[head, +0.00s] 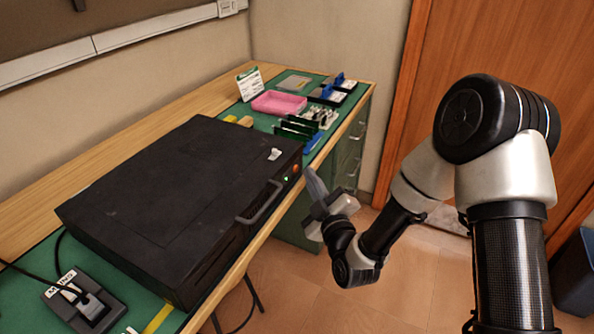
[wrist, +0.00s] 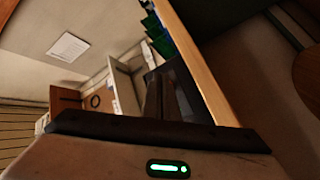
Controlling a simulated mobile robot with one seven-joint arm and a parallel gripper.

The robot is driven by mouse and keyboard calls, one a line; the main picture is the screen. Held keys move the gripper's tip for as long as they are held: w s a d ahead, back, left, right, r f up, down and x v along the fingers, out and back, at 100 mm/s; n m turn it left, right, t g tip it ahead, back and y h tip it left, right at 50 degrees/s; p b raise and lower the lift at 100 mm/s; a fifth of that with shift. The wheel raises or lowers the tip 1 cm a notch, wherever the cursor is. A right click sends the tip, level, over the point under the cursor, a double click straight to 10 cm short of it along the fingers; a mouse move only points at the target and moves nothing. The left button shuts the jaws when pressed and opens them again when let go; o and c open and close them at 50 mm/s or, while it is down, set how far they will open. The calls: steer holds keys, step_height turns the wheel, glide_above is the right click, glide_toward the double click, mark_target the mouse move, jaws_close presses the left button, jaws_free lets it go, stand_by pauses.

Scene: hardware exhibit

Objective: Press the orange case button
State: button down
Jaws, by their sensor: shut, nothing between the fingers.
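The black case (head: 180,200) lies flat on the workbench in the head view. Its orange button (head: 295,169) is on the narrow front face, near the right end, beside a small green light (head: 286,179). My gripper (head: 309,172) is shut and empty. Its fingertips are just right of the orange button in the picture; whether they touch it I cannot tell. In the wrist view the shut fingers (wrist: 161,95) show dark in the middle, and the button cannot be made out there.
A grey handle (head: 262,203) sticks out from the case front, left of the button. Green boards (head: 297,127), a pink tray (head: 278,103) and a small sign (head: 250,84) stand farther back on the bench (head: 90,165). The floor (head: 300,285) before the bench is clear.

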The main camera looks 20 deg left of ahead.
steer(key=d+b, duration=0.1)
steer(key=d, duration=0.4)
steer(key=shift+s, duration=0.2)
stand_by(0.3)
stand_by(0.6)
